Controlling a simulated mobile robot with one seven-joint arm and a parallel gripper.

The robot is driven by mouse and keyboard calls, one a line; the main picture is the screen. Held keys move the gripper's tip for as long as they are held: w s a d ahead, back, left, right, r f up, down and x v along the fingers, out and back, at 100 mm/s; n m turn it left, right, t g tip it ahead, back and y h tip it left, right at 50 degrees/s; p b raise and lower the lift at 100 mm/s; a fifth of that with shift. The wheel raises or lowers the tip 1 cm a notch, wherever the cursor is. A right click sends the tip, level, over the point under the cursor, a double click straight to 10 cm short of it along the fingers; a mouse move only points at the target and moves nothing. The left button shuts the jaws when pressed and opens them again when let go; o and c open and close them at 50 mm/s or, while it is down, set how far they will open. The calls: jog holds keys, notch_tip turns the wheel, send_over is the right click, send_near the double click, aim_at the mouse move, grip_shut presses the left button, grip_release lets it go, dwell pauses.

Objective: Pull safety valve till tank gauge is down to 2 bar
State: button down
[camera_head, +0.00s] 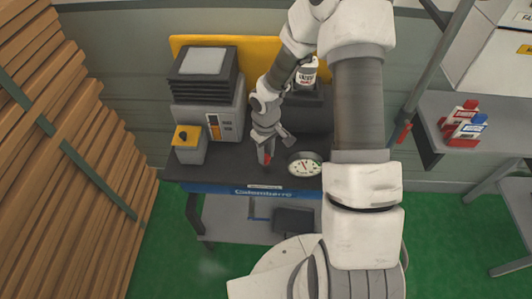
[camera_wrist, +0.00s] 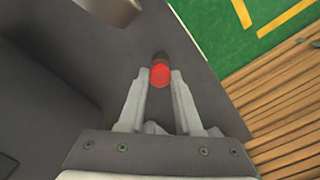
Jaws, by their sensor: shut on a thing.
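A red safety valve (camera_wrist: 160,75) shows in the wrist view between the fingertips of my gripper (camera_wrist: 160,80), which is shut on it. In the head view my gripper (camera_head: 266,150) reaches down to the dark bench top, and a bit of the red valve (camera_head: 267,158) shows at its tips. The round white tank gauge (camera_head: 304,164) lies just right of my gripper. Its needle is too small to read. My own arm hides the area right of the gauge.
A grey machine (camera_head: 210,100) and a small box with a yellow top (camera_head: 187,142) stand left on the bench (camera_head: 235,175). A white bottle (camera_head: 307,75) stands behind. Stacked planks (camera_head: 60,170) fill the left side. A grey shelf (camera_head: 490,125) with red and white bottles (camera_head: 462,120) is right.

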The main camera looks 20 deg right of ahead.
jog(key=shift+r, duration=0.9)
jog(key=c, duration=0.6)
grip_release()
jog(key=shift+f, duration=0.1)
notch_tip(320, 180, up, 18)
jog(key=shift+f+p, duration=0.25)
jog(key=shift+p, duration=0.1)
notch_tip(320, 180, up, 14)
jog(key=r+m+t+h, duration=0.1)
jog(key=m+t+h, duration=0.1)
jog(key=m+t, duration=0.15)
send_over(267, 157)
jog(key=s+d, duration=0.3)
jog(key=s, duration=0.6)
jog(key=s+a, duration=0.1)
jog(key=s, duration=0.2)
jog(key=s+a+m+t+y, duration=0.1)
jog(key=s, duration=0.3)
jog(key=s+r+m+t+y+b, duration=0.1)
jog(key=s, duration=0.2)
jog(key=shift+s+a, duration=0.3)
jog(key=shift+a, duration=0.1)
